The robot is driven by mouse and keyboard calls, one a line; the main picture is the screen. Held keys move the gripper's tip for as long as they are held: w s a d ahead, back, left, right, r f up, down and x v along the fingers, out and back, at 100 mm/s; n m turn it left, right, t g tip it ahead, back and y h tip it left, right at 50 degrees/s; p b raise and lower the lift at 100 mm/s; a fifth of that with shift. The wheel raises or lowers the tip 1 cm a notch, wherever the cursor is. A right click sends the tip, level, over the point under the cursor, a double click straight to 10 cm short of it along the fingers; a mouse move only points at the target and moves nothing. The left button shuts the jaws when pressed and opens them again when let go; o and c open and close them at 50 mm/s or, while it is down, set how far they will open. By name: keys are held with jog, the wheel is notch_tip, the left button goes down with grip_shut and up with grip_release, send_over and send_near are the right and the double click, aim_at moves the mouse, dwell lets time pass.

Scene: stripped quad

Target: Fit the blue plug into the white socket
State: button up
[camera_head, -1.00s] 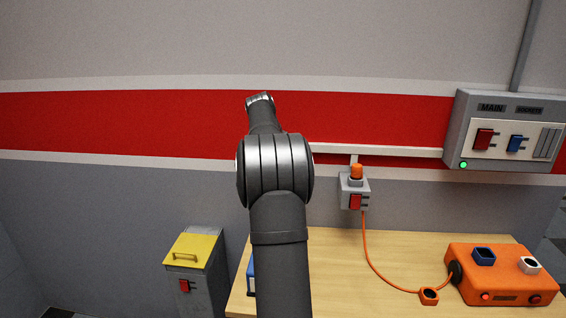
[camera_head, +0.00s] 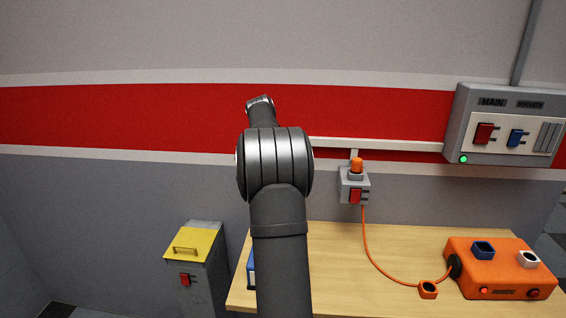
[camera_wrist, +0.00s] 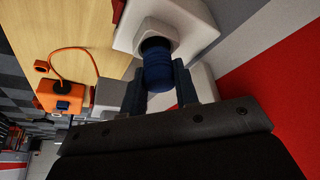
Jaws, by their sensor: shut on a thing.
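The blue plug (camera_wrist: 157,72) is ribbed and round. My gripper (camera_wrist: 159,80) is shut on it, with one dark finger on each side. In the wrist view the white socket (camera_wrist: 191,30) is a pale block with a dark round opening just beyond the plug. The plug's far end lines up with this opening and overlaps it in the picture. I cannot tell how deep it sits, as the plug hides part of the hole. In the head view my arm hides the gripper, plug and that socket.
An orange box (camera_head: 500,285) with a blue and a white square outlet stands on the wooden table (camera_head: 340,270). A yellow-lidded bin (camera_head: 190,245) stands left. A breaker panel (camera_head: 452,130) hangs at right.

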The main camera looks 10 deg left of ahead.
jog(key=shift+f, duration=0.35)
jog(key=o, duration=1.1)
jog(key=v, duration=1.7)
jog(key=shift+s+a+r, duration=0.1)
jog(key=shift+r, duration=0.1)
jog(key=x, duration=1.7)
jog(key=shift+f, duration=0.2)
jog(key=shift+r, duration=0.2)
